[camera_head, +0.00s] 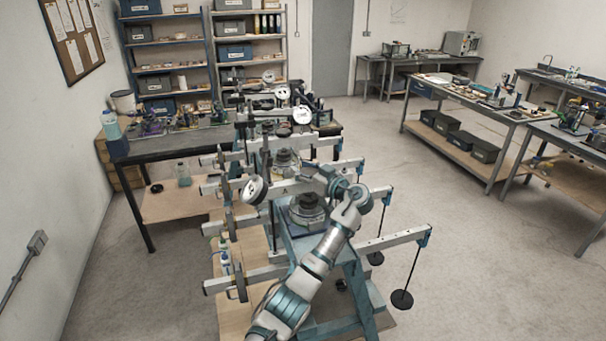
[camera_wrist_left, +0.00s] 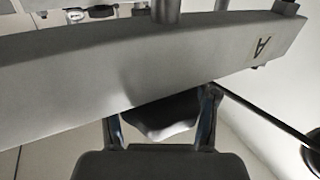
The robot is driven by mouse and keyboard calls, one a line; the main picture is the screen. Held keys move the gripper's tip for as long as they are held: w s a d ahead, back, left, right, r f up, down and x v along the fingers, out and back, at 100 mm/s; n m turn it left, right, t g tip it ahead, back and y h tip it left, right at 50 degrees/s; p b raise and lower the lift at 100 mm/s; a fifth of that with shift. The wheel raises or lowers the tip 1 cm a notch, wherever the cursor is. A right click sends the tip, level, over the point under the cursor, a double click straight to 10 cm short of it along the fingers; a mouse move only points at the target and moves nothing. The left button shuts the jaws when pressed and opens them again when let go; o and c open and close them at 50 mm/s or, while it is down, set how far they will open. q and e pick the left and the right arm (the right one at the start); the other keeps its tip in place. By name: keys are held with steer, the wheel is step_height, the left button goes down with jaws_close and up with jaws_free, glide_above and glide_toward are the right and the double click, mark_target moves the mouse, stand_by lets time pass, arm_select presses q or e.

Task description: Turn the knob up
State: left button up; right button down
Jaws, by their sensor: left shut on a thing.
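The lever frames stand in a row in the middle of the head view, with pale beams, dial gauges and hanging weights. The nearest beams include a low beam (camera_head: 385,242) reaching right. My left gripper (camera_head: 317,173) is at an upper beam, above a round stack (camera_head: 307,208). In the left wrist view a broad grey beam (camera_wrist_left: 120,62) marked "A" crosses in front of the fingers (camera_wrist_left: 163,112). The gripper is shut on a dark part of the lever frame, mostly hidden by the beam. I cannot make out the knob. My right gripper is not in view.
A round weight (camera_head: 402,299) hangs from the low beam at the right. A dark-topped bench (camera_head: 180,143) stands behind left. A workbench (camera_head: 470,105) stands far right, with open floor between.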

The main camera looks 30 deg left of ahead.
arm_select(q)
steer(key=shift+d+f+n+g, duration=0.1)
steer(key=shift+f+n+g, duration=0.2)
steer(key=shift+n+g, duration=0.35)
steer(key=shift+s+g, duration=0.1)
steer(key=shift+g, duration=0.25)
steer(key=o, duration=1)
steer(key=shift+d+r, duration=0.1)
steer(key=shift+d+r, duration=0.15)
steer(key=shift+d, duration=0.2)
steer(key=s+d, duration=0.1)
steer(key=d, duration=1)
steer(key=shift+d, duration=0.3)
